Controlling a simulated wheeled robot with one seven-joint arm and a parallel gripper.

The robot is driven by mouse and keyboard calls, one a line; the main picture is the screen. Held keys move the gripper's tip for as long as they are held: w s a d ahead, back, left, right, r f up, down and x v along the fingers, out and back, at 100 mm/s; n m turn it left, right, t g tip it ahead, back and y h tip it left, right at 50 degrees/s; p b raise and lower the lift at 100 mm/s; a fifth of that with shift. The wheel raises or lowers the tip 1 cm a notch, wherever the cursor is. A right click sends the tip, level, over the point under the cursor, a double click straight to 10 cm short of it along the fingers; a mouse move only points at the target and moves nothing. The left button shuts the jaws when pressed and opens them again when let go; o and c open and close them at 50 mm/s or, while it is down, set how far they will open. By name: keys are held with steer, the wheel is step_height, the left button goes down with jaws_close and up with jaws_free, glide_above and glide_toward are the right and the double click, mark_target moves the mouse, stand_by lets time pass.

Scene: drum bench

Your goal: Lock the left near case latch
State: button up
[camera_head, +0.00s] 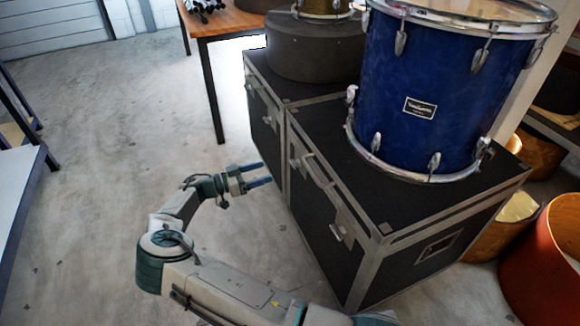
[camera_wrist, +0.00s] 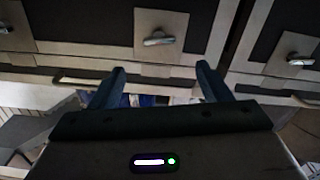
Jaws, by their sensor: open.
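The near case (camera_head: 345,268) is black with metal edging. Its left latch (camera_head: 295,163) is on the front face close to the seam with the far case; the right latch (camera_head: 337,232) is nearer. In the wrist view, which looks upside down, the left latch (camera_wrist: 158,38) seems to be the middle one, a silver turn-piece lying roughly level on a pale plate. My gripper (camera_head: 265,173) is open and empty, its blue fingers pointing at the case fronts around the seam, apart from the latch. The fingers (camera_wrist: 160,82) also show in the wrist view, with the latch above them.
A blue drum (camera_head: 435,95) stands on the near case. The far case (camera_head: 262,115) carries a round dark case (camera_head: 315,48). A wooden table (camera_head: 225,25) stands behind. Drums (camera_head: 550,260) lie at the right. Floor (camera_head: 100,130) left of my arm is clear.

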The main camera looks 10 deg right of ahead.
mark_target(291, 164)
steer(key=d, duration=0.3)
steer(key=w+d+b, duration=0.1)
steer(key=d, duration=0.2)
steer(key=w+d+b, duration=0.1)
steer(key=d, duration=0.3)
